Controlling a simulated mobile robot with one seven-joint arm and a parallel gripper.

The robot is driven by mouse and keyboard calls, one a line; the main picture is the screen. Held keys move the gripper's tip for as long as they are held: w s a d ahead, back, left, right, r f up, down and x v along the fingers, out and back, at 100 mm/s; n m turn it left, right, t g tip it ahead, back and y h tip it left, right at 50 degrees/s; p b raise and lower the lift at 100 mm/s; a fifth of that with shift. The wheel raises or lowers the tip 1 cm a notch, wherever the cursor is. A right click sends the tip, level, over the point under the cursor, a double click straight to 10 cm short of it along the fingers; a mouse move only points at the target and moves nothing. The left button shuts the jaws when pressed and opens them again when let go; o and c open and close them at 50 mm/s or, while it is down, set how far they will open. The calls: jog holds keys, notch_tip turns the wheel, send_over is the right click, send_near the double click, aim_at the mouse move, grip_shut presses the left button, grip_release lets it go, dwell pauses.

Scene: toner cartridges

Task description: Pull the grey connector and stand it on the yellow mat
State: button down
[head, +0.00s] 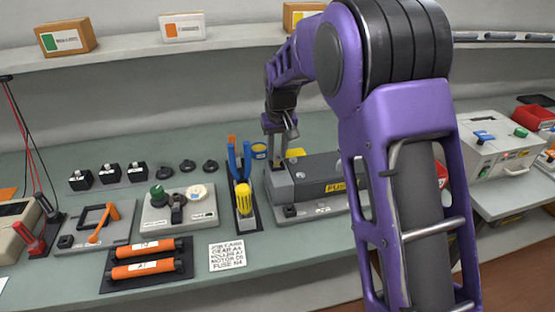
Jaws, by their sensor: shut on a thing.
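My gripper (277,158) points down at the left end of a long grey unit (318,178) with a yellow label. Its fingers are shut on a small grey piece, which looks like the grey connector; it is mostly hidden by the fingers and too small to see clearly. I cannot tell whether it is still seated in the unit. A yellow patch (296,153) shows just right of the fingers at the unit's back edge; it may be the yellow mat, partly hidden.
Blue pliers (239,160) and a yellow-handled tool (244,199) stand in a dark holder close left of the unit. A plate with orange rollers (145,270) and a printed card (227,256) lie in front. My arm hides the unit's right end.

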aim_at(277, 153)
jog(key=shift+w+p+v, duration=0.2)
jog(key=shift+p+v, duration=0.55)
jog(key=shift+v, duration=0.25)
jog(key=shift+w+p+v, duration=0.2)
jog(key=shift+p+v, duration=0.55)
jog(key=shift+v, duration=0.25)
dwell(0.9)
jog(key=shift+a+r+p, duration=0.1)
jog(key=shift+r+p, duration=0.45)
jog(key=shift+r, duration=0.45)
jog(key=shift+w+v, duration=0.2)
jog(key=shift+v, duration=0.75)
